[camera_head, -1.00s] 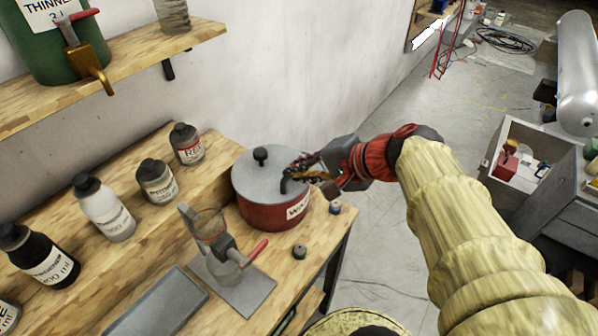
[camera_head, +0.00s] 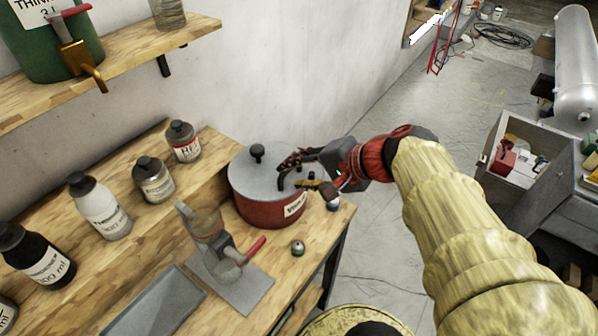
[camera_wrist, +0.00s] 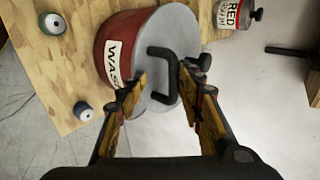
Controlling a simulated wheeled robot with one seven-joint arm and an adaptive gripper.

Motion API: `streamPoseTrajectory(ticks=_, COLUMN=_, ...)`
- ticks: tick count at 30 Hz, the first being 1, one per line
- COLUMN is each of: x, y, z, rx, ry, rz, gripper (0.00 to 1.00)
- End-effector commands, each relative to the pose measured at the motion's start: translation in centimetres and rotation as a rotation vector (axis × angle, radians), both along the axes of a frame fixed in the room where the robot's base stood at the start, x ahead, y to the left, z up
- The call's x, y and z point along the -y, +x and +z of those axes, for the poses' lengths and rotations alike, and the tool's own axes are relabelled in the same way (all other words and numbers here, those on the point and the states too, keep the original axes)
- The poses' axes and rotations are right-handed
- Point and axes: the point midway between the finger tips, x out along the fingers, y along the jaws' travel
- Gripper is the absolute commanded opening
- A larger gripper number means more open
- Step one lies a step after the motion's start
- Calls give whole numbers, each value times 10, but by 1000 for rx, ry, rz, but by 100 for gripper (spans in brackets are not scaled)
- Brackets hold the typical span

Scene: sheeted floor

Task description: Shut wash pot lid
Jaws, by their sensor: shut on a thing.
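The red wash pot (camera_head: 262,208) stands on the wooden bench near its right end, its white label facing front. Its grey lid (camera_head: 240,170) lies across the top, with a black knob (camera_head: 257,152); I see no clear gap at the visible rim. A black curved handle (camera_wrist: 165,52) shows over the lid in the wrist view. The exact contact is hard to see, and the fingers hide part of the lid's right side.
A glass jar on a stand (camera_head: 212,235) is close in front of the pot. Small cans (camera_head: 298,248) sit near the bench edge. Several bottles (camera_head: 153,181) line the left, with a shelf (camera_head: 120,65) above.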

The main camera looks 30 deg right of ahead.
Motion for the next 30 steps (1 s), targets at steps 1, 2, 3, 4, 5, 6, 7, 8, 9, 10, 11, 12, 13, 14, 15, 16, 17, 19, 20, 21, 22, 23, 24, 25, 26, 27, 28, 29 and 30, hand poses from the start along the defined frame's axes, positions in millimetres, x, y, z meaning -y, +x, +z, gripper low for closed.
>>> streamPoseTrajectory(ticks=1, x=-1, y=-2, z=-4, rx=-8, ry=3, rz=4, gripper=28)
streamPoseTrajectory(ticks=2, x=-1, y=-2, z=-4, rx=-8, ry=3, rz=4, gripper=28)
streamPoseTrajectory(ticks=3, x=-1, y=-2, z=-3, rx=-7, ry=3, rz=3, gripper=28)
streamPoseTrajectory(ticks=4, x=-1, y=-2, z=-3, rx=-7, ry=3, rz=3, gripper=28)
streamPoseTrajectory(ticks=5, x=-1, y=-2, z=-3, rx=-7, ry=3, rz=3, gripper=28)
streamPoseTrajectory(ticks=6, x=-2, y=-2, z=-3, rx=-6, ry=2, rz=4, gripper=28)
streamPoseTrajectory(ticks=7, x=-2, y=-2, z=-2, rx=-5, ry=3, rz=4, gripper=28)
streamPoseTrajectory(ticks=8, x=-1, y=-2, z=-2, rx=-5, ry=3, rz=4, gripper=28)
streamPoseTrajectory(ticks=9, x=-1, y=-1, z=-1, rx=-5, ry=2, rz=3, gripper=28)
streamPoseTrajectory(ticks=10, x=-1, y=-1, z=0, rx=-4, ry=2, rz=4, gripper=28)
streamPoseTrajectory(ticks=11, x=-1, y=-1, z=3, rx=-4, ry=1, rz=4, gripper=28)
streamPoseTrajectory(ticks=12, x=-1, y=-1, z=7, rx=-2, ry=0, rz=4, gripper=28)
streamPoseTrajectory(ticks=13, x=-1, y=0, z=10, rx=-1, ry=1, rz=4, gripper=28)
streamPoseTrajectory(ticks=14, x=-1, y=0, z=15, rx=0, ry=0, rz=4, gripper=28)
streamPoseTrajectory(ticks=15, x=-1, y=0, z=21, rx=0, ry=-1, rz=3, gripper=28)
streamPoseTrajectory(ticks=16, x=-1, y=0, z=27, rx=1, ry=-2, rz=3, gripper=28)
streamPoseTrajectory(ticks=17, x=0, y=0, z=33, rx=2, ry=-2, rz=3, gripper=28)
streamPoseTrajectory(ticks=19, x=0, y=1, z=47, rx=2, ry=-2, rz=2, gripper=28)
streamPoseTrajectory(ticks=20, x=0, y=0, z=53, rx=2, ry=-3, rz=3, gripper=28)
streamPoseTrajectory(ticks=21, x=0, y=1, z=60, rx=2, ry=-2, rz=2, gripper=28)
streamPoseTrajectory(ticks=22, x=0, y=1, z=66, rx=2, ry=-2, rz=2, gripper=28)
streamPoseTrajectory(ticks=23, x=0, y=1, z=71, rx=1, ry=0, rz=2, gripper=28)
streamPoseTrajectory(ticks=24, x=0, y=1, z=77, rx=1, ry=0, rz=2, gripper=28)
streamPoseTrajectory(ticks=25, x=0, y=1, z=81, rx=1, ry=-2, rz=2, gripper=28)
streamPoseTrajectory(ticks=26, x=0, y=1, z=85, rx=1, ry=-1, rz=1, gripper=28)
streamPoseTrajectory(ticks=27, x=0, y=1, z=89, rx=0, ry=0, rz=1, gripper=28)
streamPoseTrajectory(ticks=28, x=0, y=1, z=92, rx=0, ry=0, rz=1, gripper=28)
streamPoseTrajectory(ticks=29, x=0, y=1, z=94, rx=0, ry=1, rz=2, gripper=28)
streamPoseTrajectory(ticks=30, x=0, y=1, z=96, rx=0, ry=1, rz=2, gripper=28)
